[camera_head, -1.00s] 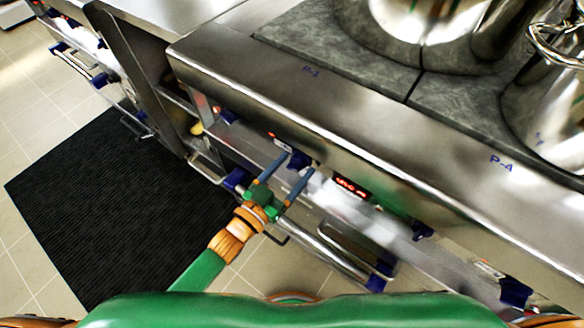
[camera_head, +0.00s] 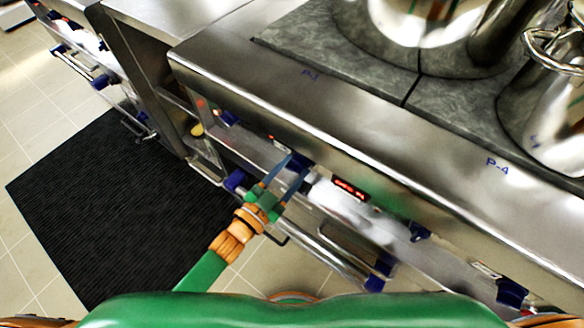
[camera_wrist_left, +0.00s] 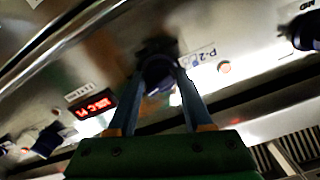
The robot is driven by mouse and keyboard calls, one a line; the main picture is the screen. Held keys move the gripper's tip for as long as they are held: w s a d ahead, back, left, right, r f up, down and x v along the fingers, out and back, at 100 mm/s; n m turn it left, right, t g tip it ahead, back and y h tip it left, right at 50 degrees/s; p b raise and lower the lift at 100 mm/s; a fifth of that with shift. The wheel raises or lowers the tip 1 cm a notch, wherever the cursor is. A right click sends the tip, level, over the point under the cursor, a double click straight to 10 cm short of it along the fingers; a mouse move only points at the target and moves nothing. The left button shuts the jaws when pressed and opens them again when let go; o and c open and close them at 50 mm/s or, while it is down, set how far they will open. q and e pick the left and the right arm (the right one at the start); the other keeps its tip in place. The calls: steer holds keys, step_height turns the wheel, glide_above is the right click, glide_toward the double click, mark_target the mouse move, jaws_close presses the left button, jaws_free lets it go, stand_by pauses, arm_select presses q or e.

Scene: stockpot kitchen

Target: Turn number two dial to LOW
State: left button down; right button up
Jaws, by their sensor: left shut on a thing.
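The number two dial (camera_head: 302,158) is a dark blue knob on the steel front panel, below the counter edge. In the left wrist view the same dial (camera_wrist_left: 158,68) sits beside a label reading P-2. My left gripper (camera_head: 297,164) has its two blue fingers on either side of the dial and is shut on it. The fingers (camera_wrist_left: 161,78) also flank the knob in the left wrist view. They partly hide the dial, and its pointer setting cannot be read. My right gripper is not in view.
Other blue dials sit along the panel, one to the left (camera_head: 228,117) and one to the right (camera_head: 418,231). A red-lit display (camera_head: 349,189) is beside the dial. A steel handle rail (camera_head: 325,250) runs below. Large pots (camera_head: 440,35) stand on the cooktop.

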arm_select(q)
steer(key=m, duration=0.3)
steer(key=shift+m, duration=1.7)
steer(key=shift+f, duration=0.1)
steer(key=shift+c, duration=1.6)
jaws_free()
steer(key=shift+a, duration=0.1)
steer(key=v, duration=0.7)
steer(key=shift+p, duration=0.35)
